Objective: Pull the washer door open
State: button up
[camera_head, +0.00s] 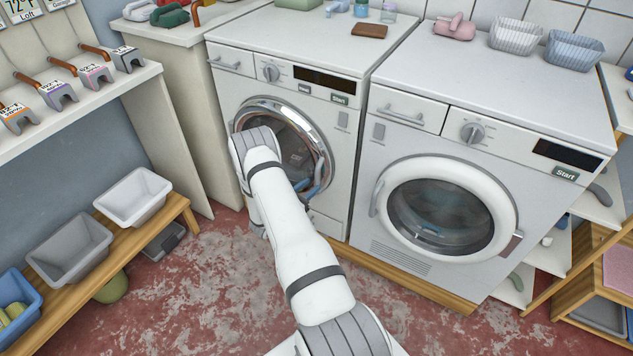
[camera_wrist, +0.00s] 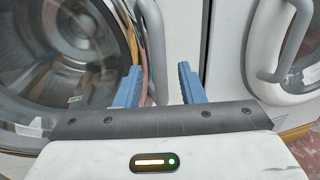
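Two front-loading machines stand side by side. The left machine (camera_head: 330,120) has a round chrome-rimmed door (camera_head: 290,112) that looks shut, and my arm reaches to it. The chrome-rimmed door fills the left of the wrist view (camera_wrist: 65,55). My gripper (camera_head: 313,182) is at the right side of this door, its blue fingers partly hidden by my arm. In the wrist view my gripper (camera_wrist: 158,80) is open, its two blue fingers apart. A pale curved bar (camera_wrist: 155,45) beside the chrome rim runs down between them, probably the door handle. Contact is not clear.
The right machine (camera_head: 345,205) has a white-rimmed door (camera_head: 447,208) with a handle (camera_head: 377,197) on its left side, close to my gripper. A wooden bench (camera_head: 110,245) with bins stands at the left. The red floor in front is mostly clear.

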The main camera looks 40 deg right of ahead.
aim_at(316, 182)
jog(key=shift+w+d, duration=0.25)
jog(key=shift+d, duration=0.95)
jog(key=shift+w+d, duration=0.2)
jog(key=shift+d, duration=0.95)
jog(key=shift+c, duration=0.3)
grip_shut()
